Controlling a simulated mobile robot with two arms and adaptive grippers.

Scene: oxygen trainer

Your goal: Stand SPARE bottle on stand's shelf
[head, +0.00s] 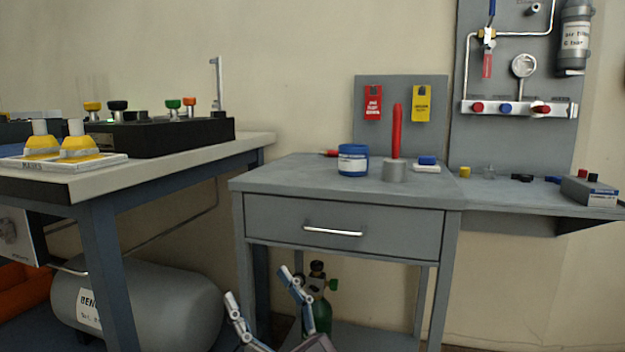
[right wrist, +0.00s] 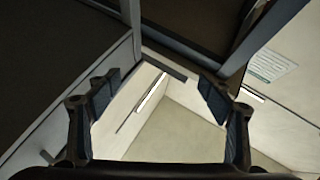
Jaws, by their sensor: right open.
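A green bottle (head: 321,313) with a black valve top stands upright under the drawer of the grey stand (head: 275,217). Its lower part is hidden, no SPARE label shows, and I cannot tell whether it rests on the stand's low shelf (head: 365,335). My right gripper (head: 262,288) is open in front of the stand's lower left, left of the bottle in the head view. In the right wrist view its open fingers (right wrist: 160,92) have nothing between them, and no bottle shows there. My left gripper is not in view.
A blue-lidded jar (head: 353,160) and a red rod in a grey base (head: 395,170) stand on the stand's top. A workbench (head: 190,158) with a grey tank (head: 165,305) beneath it is at left. A shelf with small fittings (head: 520,195) adjoins at right.

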